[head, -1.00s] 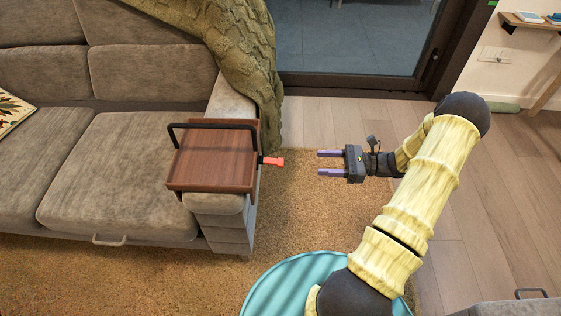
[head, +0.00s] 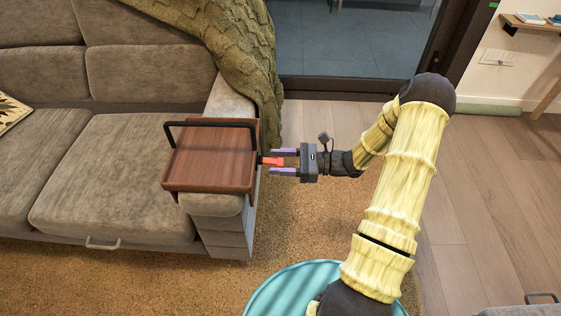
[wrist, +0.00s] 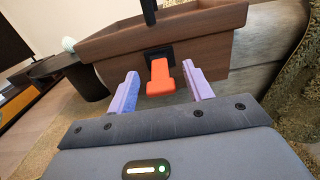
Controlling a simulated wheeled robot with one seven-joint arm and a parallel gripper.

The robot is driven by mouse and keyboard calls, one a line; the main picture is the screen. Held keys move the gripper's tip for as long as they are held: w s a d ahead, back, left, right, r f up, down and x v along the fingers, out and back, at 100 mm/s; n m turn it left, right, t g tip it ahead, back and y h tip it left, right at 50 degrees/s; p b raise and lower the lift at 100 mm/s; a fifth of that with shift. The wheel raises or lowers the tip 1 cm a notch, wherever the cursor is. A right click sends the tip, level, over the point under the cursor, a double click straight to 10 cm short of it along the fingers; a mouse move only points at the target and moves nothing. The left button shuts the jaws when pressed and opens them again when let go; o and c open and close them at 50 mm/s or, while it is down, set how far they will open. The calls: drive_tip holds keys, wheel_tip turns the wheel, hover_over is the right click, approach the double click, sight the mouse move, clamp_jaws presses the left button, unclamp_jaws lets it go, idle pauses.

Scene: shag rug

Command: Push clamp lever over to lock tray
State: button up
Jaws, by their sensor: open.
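A brown wooden tray (head: 212,160) with a black handle bar sits on the sofa's armrest. Its side wall also shows in the wrist view (wrist: 210,42). A red-orange clamp lever (head: 271,161) sticks out from a black mount on the tray's right side. In the wrist view the lever (wrist: 160,78) points toward my gripper. My gripper (head: 283,163) is open, with its purple fingers on either side of the lever. In the wrist view the fingers (wrist: 163,88) flank the lever with visible gaps, and I see no contact.
The grey sofa (head: 110,165) fills the left, with a green knitted throw (head: 250,75) over its back corner. A round teal table (head: 285,290) stands in front, below my arm. The tan rug (head: 300,225) beside the armrest is open.

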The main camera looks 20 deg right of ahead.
drive_tip(key=c, duration=1)
